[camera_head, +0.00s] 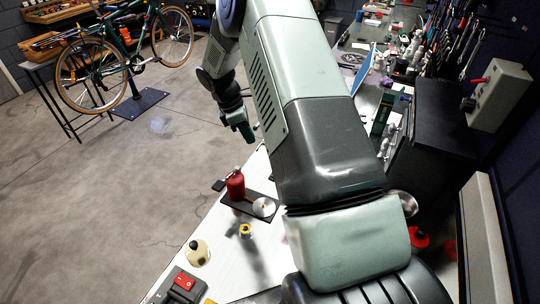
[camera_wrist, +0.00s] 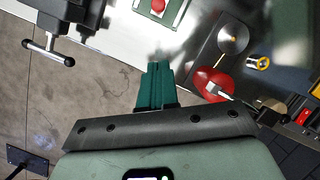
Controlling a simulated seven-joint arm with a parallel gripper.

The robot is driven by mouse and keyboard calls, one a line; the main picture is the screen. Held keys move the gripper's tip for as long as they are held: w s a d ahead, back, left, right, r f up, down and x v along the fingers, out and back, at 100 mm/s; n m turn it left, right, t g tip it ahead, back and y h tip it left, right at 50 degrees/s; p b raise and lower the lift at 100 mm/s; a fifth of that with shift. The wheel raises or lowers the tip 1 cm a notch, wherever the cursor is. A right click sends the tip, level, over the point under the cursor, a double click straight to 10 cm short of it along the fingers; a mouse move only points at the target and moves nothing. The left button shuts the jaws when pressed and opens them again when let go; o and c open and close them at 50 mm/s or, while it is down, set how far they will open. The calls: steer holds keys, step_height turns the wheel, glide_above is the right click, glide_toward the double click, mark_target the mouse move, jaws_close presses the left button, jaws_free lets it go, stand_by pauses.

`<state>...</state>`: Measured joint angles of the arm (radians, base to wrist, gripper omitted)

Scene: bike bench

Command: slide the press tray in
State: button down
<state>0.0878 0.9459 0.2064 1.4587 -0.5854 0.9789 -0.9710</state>
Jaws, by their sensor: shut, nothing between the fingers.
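My gripper (camera_head: 243,131) hangs over the bench's left edge in the head view. Its green fingers (camera_wrist: 157,68) are together and empty in the wrist view, with floor and the bench edge beneath them. I cannot make out a press tray for certain. A pale, green-edged piece with a red round top (camera_wrist: 158,6) is cut off at the top of the wrist view, ahead of the fingers and apart from them; I cannot tell whether it belongs to the press. My arm hides much of the bench in the head view.
A yellow ring (camera_head: 245,231), a cream bottle (camera_head: 198,252) and a red switch box (camera_head: 183,283) stand nearer. A dark clamp (camera_wrist: 50,48) is left of the fingers.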

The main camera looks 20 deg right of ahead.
steer(key=shift+m+h, duration=0.3)
steer(key=shift+m, duration=0.6)
steer(key=x, duration=0.6)
steer(key=a+x, duration=0.1)
steer(key=x, duration=0.2)
steer(key=shift+w+f, duration=0.1)
steer(key=shift+f, duration=0.2)
steer(key=d, duration=0.1)
steer(key=s+d, duration=0.1)
steer(key=d, duration=0.1)
steer(key=shift+d, duration=0.45)
steer(key=shift+s, duration=0.1)
steer(key=shift+s+d, duration=1.9)
steer(key=shift+f, duration=0.1)
